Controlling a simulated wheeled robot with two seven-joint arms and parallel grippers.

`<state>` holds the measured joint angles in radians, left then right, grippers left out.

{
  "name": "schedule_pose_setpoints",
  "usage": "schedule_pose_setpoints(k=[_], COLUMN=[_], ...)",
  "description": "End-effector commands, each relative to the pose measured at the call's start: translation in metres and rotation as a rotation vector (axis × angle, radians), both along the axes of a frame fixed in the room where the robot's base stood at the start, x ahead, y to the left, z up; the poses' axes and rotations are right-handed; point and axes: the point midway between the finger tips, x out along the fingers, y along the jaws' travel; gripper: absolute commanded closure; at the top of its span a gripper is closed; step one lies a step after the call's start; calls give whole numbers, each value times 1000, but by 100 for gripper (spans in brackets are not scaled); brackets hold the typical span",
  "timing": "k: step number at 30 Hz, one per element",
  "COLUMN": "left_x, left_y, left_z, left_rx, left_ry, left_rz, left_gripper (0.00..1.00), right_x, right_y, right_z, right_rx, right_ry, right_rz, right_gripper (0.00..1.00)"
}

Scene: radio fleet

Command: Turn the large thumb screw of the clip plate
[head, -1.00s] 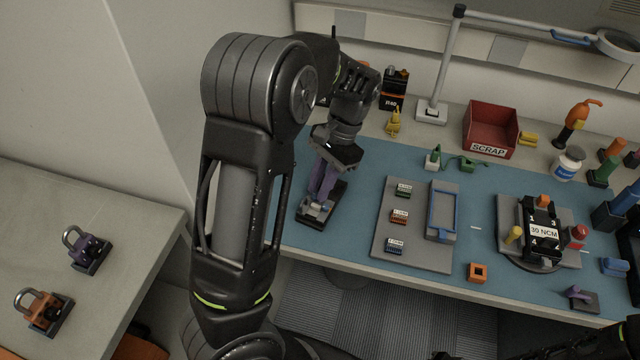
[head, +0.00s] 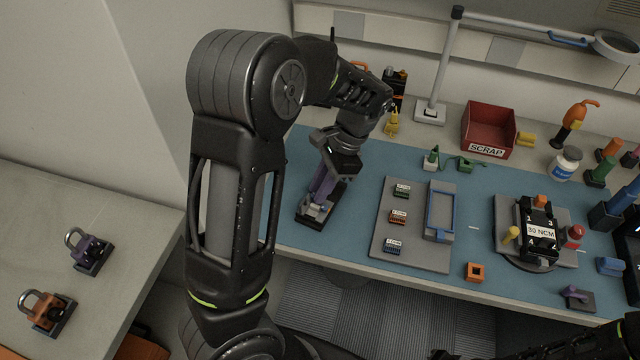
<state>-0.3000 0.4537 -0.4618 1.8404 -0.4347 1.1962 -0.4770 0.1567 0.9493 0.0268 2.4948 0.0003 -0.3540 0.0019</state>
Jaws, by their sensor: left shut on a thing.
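My left gripper (head: 320,204) points down at a small dark plate (head: 308,222) at the left end of the blue mat. Its purple fingers are shut on a light grey part on top of this plate, which I take for the thumb screw of the clip plate. The fingers hide most of that part, so its shape and turn cannot be read. The dark plate lies flat on the mat. My right gripper is not in view; only a dark part of my right arm shows at the bottom right.
A grey board (head: 413,257) with small labelled blocks and a blue frame (head: 440,212) lies right of the gripper. Farther right are the black 30 NCM fixture (head: 540,245) and an orange block (head: 475,271). A red SCRAP bin (head: 490,125) stands behind. Two padlock-like items occupy the left table (head: 130,215).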

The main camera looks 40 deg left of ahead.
Motion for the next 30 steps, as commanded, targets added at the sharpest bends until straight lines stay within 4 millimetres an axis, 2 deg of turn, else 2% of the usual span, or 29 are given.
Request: schedule_pose_setpoints(k=[9, 23, 24, 27, 30], left_x=[-1, -1, -1, -1, -1], left_y=[-2, -2, -2, -2, -2], left_z=[0, 0, 0, 0, 0], left_rx=[-1, 0, 0, 0, 0], left_ry=[0, 0, 0, 0, 0], left_rz=[-149, -171, -171, -171, -170], left_gripper=[100, 100, 79, 72, 72], right_x=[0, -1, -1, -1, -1], right_y=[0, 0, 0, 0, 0], right_z=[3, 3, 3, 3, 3], right_rx=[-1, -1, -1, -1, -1], right_ry=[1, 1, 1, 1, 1], right_rz=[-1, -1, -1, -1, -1], right_gripper=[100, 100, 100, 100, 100])
